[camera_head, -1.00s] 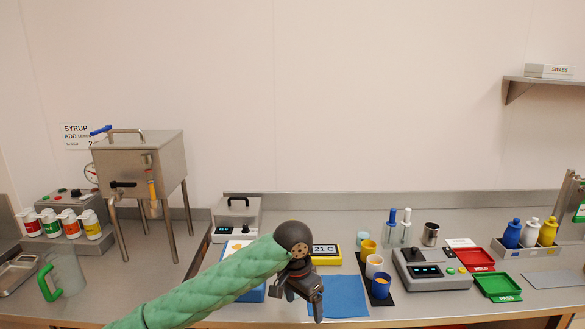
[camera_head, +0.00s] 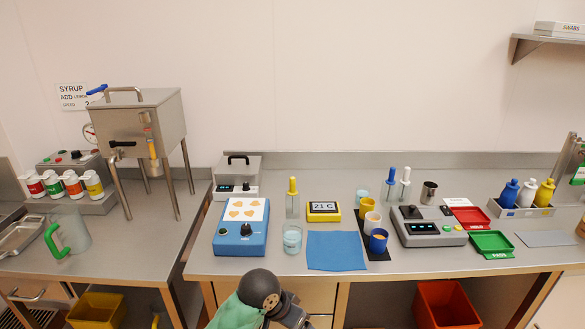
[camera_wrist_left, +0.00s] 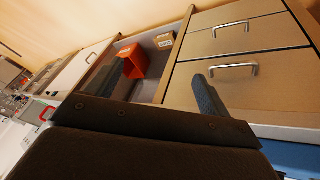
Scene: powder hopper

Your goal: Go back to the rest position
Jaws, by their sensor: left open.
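My left arm comes in at the bottom edge of the head view, in a green padded sleeve. My left gripper (camera_head: 296,318) is low in front of the counter's front edge, partly cut off by the bottom of the picture. The gripper is open and empty, clear of the objects on the counter. My right gripper is in neither view.
The counter (camera_head: 320,273) holds a blue hotplate-like device (camera_head: 240,236), a glass beaker (camera_head: 292,239), a blue mat (camera_head: 335,251), several cups, and a grey scale (camera_head: 428,228). A steel hopper (camera_head: 140,130) stands at left. Below are drawers (camera_wrist_left: 250,75) and an orange bin (camera_wrist_left: 131,61).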

